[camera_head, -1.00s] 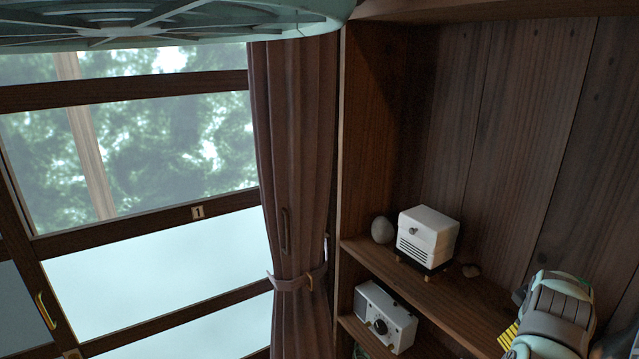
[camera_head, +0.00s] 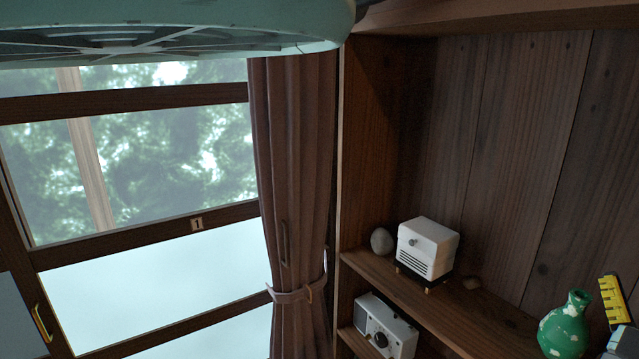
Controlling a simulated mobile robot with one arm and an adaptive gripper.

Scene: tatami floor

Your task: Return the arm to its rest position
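Only a piece of my arm's end shows, at the right edge of the head view. A yellow ribbed part, which looks like a finger of my gripper (camera_head: 613,301), stands up there with a grey-blue part below it. The rest of the arm is out of the picture. I see one finger at most, so its opening does not show. A green vase with pale patches (camera_head: 565,326) stands just left of the yellow part. I cannot tell whether they touch.
A white radio (camera_head: 386,325) sits on the board below. A brown curtain (camera_head: 297,170) and window stand at left. A teal rounded form (camera_head: 200,30) overhangs the top.

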